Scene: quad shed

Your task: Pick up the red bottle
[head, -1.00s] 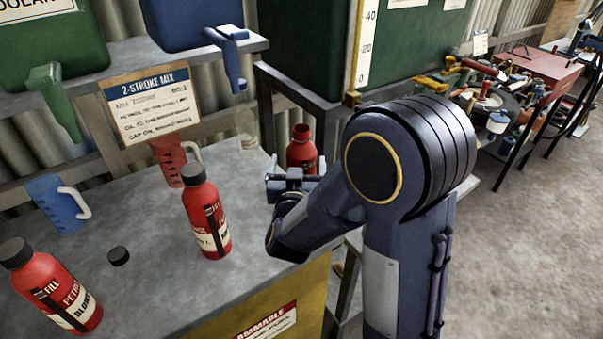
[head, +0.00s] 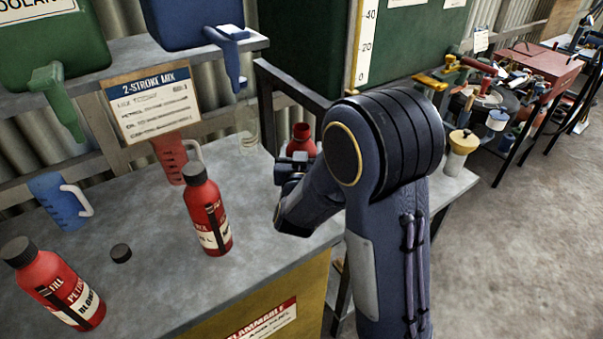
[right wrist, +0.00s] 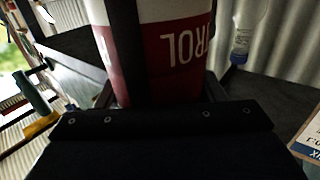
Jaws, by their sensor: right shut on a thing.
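A red bottle (head: 301,140) with an open, uncapped neck is at the right part of the bench, partly hidden by my right gripper (head: 292,168). The gripper is shut on it. In the right wrist view the bottle (right wrist: 182,75) fills the space between the jaws, with part of its white label showing upside down. I cannot tell whether its base touches the bench. Two other red bottles with black caps stand on the bench, one in the middle (head: 207,215) and one at the front left (head: 60,290). My left gripper is out of view.
A loose black cap (head: 121,253) lies on the grey bench (head: 150,285). A blue jug (head: 58,200), a red jug (head: 170,158) and a clear bottle (head: 247,130) stand towards the back. A yellow-topped container (head: 461,150) is right of my arm.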

